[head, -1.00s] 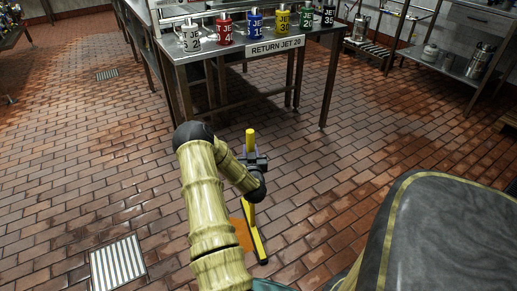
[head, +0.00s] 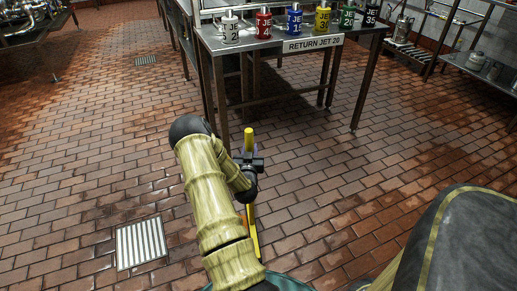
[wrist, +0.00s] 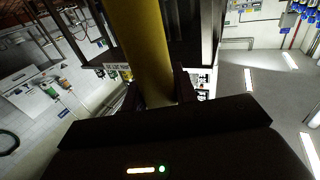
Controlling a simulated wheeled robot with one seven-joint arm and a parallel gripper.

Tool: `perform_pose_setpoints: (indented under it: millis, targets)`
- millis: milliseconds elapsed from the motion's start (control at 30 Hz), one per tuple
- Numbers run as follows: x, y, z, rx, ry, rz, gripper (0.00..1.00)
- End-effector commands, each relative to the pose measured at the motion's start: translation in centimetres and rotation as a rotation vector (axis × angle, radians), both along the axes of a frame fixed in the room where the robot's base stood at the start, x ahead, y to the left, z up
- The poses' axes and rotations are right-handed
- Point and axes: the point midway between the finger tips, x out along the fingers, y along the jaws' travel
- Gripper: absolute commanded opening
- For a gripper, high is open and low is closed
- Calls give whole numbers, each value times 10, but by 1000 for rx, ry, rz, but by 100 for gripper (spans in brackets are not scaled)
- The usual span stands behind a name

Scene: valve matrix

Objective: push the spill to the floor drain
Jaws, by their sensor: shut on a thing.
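My gripper (head: 250,163) is shut on the yellow handle of a squeegee (head: 249,139), just right of my bamboo-coloured forearm. The handle (wrist: 143,50) also runs between the fingers in the wrist view. The lower yellow part of the squeegee shows beside my arm, but its foot is hidden behind my arm and body. The floor drain (head: 141,243), a square slotted metal grate, lies in the tiles to the left of my forearm, apart from the squeegee. The spill does not show in the current head view.
A steel table (head: 290,62) with a row of coloured labelled jugs stands ahead, its legs reaching the floor. A second, smaller grate (head: 145,60) lies far left. A shelf rack (head: 487,70) stands at the right. The tiled floor around the near drain is clear.

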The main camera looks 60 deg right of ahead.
Motion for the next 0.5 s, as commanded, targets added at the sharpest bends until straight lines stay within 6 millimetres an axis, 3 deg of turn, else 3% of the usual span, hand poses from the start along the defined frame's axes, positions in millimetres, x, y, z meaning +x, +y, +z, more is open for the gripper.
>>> perform_pose_setpoints:
  millis: [500]
  targets:
    - [45,43,1,-1,-3,2,0]
